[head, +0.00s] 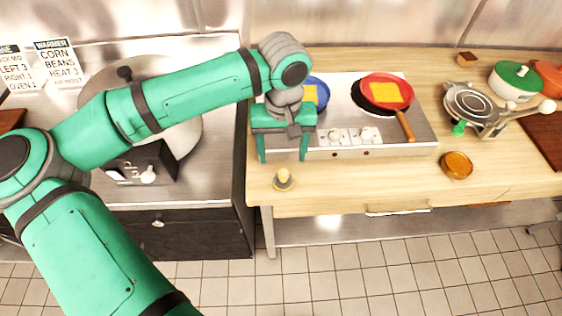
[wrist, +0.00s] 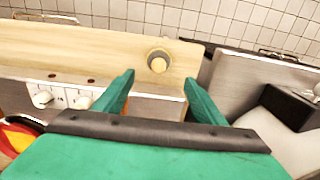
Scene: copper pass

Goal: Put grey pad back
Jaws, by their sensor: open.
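A small round piece (head: 283,181), pale yellow with grey on it, stands on the wooden counter near its front left corner. It also shows in the wrist view (wrist: 158,61) as a pale disc with a grey ring, just beyond the fingertips. It is the only candidate I see for the grey pad, but I cannot tell for sure. My gripper (head: 283,158) is open and empty, fingers pointing down, above the counter beside the cooker's left end. In the wrist view the gripper (wrist: 158,84) has its fingers wide apart with nothing between them.
A cooker (head: 348,138) carries a red pan (head: 369,80) with a yellow square and a blue pan (head: 322,92), partly hidden by my gripper. An amber dish (head: 456,166), a waffle-iron-like device (head: 467,100) and a green-lidded pot (head: 515,80) stand to the right. The front counter strip is mostly clear.

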